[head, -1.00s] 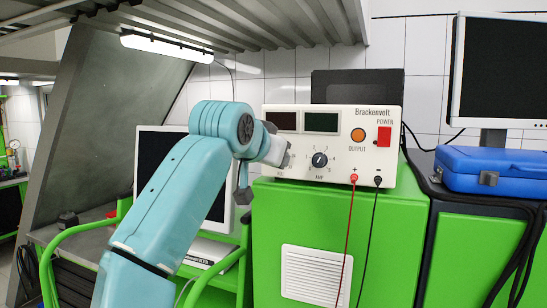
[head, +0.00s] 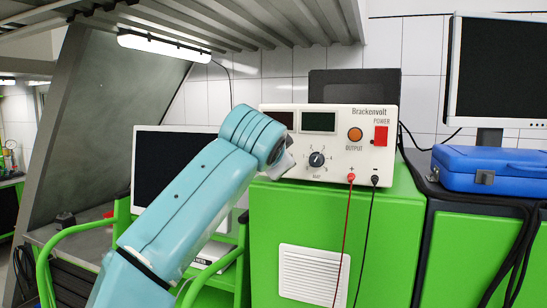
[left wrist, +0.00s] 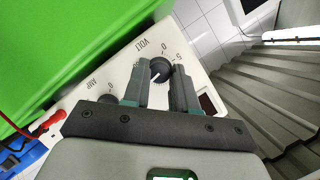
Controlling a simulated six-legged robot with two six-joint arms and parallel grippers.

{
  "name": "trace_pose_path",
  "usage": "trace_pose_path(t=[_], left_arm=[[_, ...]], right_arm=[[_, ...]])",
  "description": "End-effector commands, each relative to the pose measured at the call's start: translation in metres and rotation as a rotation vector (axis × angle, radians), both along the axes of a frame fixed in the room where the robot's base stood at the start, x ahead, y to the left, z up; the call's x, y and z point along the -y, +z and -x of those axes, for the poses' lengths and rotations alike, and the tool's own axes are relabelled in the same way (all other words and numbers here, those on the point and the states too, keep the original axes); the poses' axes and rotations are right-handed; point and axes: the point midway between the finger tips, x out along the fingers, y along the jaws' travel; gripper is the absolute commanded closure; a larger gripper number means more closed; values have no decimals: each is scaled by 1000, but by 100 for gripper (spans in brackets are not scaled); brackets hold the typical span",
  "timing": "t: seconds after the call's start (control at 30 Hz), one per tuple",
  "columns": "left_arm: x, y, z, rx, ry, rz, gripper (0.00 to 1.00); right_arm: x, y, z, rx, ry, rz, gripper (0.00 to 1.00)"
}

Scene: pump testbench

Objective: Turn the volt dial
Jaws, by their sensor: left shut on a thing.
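The volt dial (left wrist: 161,68) is a round black knob with a white pointer line on the panel of the cream Brackenvolt power supply (head: 375,112). In the left wrist view the "VOLT" label is beside it, and the pointer line points to the lower left. My left gripper (left wrist: 160,76) is shut on the dial, with one grey finger on each side of it. In the head view my blue arm hides the volt dial and most of the gripper. My right gripper is in neither view.
The amp dial (head: 316,159) is just right of the gripper. The orange output button (head: 355,134), red power switch (head: 380,136), and red and black leads are further right. The supply stands on a green cabinet (head: 400,220). A blue case (head: 490,168) is at the right.

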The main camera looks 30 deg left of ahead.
Motion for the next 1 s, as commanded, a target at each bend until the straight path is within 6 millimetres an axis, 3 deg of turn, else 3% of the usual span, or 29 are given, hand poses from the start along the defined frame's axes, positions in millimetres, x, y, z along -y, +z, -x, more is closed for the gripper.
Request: trace_pose_path(t=[0.03,0.43,0.47,0.5,0.53,0.83,1.0], left_arm=[[2,-7,-2,-20,0,-1,100],[2,-7,-2,-21,-1,-5,100],[2,-7,-2,-21,-1,-5,66],[2,-7,-2,-20,-1,-5,53],[1,-6,-2,-19,0,-4,49],[1,-3,1,-10,0,-5,49],[11,3,20,-6,-2,-6,49]], right_arm=[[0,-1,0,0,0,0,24],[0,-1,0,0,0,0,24],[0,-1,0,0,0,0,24],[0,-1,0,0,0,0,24],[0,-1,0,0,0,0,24],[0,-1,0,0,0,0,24],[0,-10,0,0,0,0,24]])
